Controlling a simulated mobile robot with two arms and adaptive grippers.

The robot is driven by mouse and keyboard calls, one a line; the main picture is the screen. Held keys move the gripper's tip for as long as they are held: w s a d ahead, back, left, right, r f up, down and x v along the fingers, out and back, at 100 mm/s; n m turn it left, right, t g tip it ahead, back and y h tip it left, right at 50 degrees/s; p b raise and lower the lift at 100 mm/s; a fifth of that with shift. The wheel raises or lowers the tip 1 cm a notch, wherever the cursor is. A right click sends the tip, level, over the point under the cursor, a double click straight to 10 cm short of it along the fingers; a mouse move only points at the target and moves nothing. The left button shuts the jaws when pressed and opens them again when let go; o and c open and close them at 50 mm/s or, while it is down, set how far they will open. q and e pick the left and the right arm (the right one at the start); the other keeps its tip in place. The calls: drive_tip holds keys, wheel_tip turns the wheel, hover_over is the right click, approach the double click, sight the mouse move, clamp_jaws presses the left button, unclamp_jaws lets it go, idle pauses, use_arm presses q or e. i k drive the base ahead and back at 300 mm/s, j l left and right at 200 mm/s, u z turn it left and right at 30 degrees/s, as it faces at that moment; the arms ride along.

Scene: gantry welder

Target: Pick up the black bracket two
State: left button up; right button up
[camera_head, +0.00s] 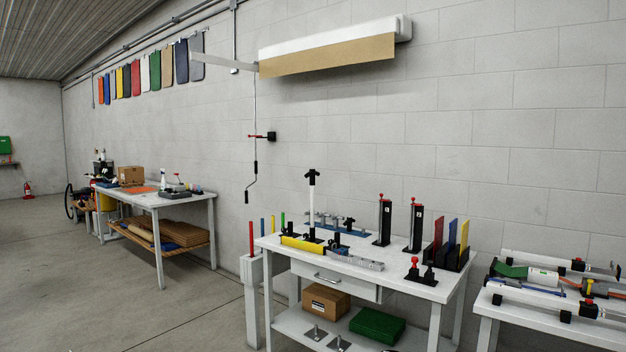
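Two tall black upright pieces with red knobs stand near the back of the white table. The left one (384,222) and the right one (415,228) each bear a small white label, too small to read. I cannot tell which is black bracket two. A low black piece with a red knob (414,270) sits nearer the table's front right. Neither of my grippers is in view.
The white table (400,284) also holds a rack of coloured plates (450,246), a yellow piece (303,245) and several small parts. A second table (490,301) with clamps stands at right. Open floor (200,310) lies at left.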

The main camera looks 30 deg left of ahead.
sight(312, 173)
drive_tip(key=i+j, duration=0.6)
drive_tip(key=i+j+u, duration=0.15)
drive_tip(key=i+j, duration=0.9)
drive_tip(key=i, duration=0.3)
drive_tip(key=k+j+u, duration=0.05)
